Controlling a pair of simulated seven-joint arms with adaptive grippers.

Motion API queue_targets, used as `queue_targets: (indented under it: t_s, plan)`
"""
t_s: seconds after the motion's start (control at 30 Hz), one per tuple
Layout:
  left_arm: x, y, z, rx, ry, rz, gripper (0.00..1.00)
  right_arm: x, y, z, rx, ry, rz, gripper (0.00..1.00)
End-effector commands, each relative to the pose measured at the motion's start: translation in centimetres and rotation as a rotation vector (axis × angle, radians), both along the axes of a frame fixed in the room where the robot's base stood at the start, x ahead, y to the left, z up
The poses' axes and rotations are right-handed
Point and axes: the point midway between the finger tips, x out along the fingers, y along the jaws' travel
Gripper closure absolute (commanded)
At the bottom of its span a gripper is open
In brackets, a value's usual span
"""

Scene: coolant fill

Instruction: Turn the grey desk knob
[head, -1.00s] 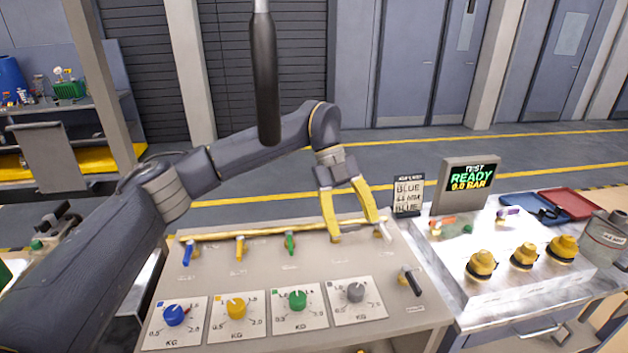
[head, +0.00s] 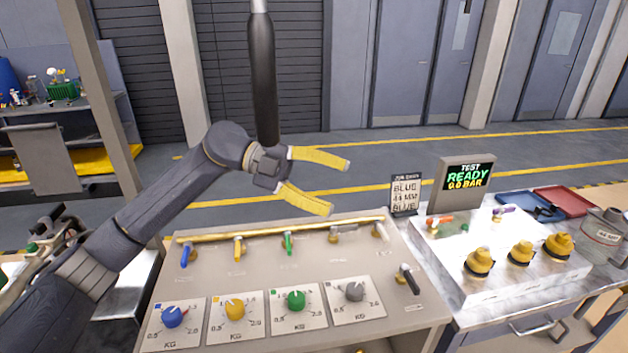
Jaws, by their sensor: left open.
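The grey knob (head: 355,292) sits on its white dial plate, the rightmost of the row on the sloped desk panel (head: 215,275). Its pointer is too small to read exactly. My left gripper (head: 340,186) has yellow fingers spread apart and pointing right. It is empty, above and behind the desk's back edge, well away from the grey knob. My right gripper is not in view.
Blue (head: 173,316), yellow (head: 235,308) and green (head: 296,299) knobs stand left of the grey one. A black-handled lever (head: 409,279) is close on its right. Small coloured levers line the panel's back below a brass pipe (head: 280,228). A screen (head: 466,177) reads READY, 0.0 BAR.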

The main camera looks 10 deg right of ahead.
Motion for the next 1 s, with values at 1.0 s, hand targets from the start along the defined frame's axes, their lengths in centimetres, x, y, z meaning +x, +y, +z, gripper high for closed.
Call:
queue_targets:
  t_s: [1.0]
  plan:
    - [4.5, 7.2, 10.8, -0.301, 0.020, 0.101, 0.41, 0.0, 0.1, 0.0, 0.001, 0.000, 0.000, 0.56]
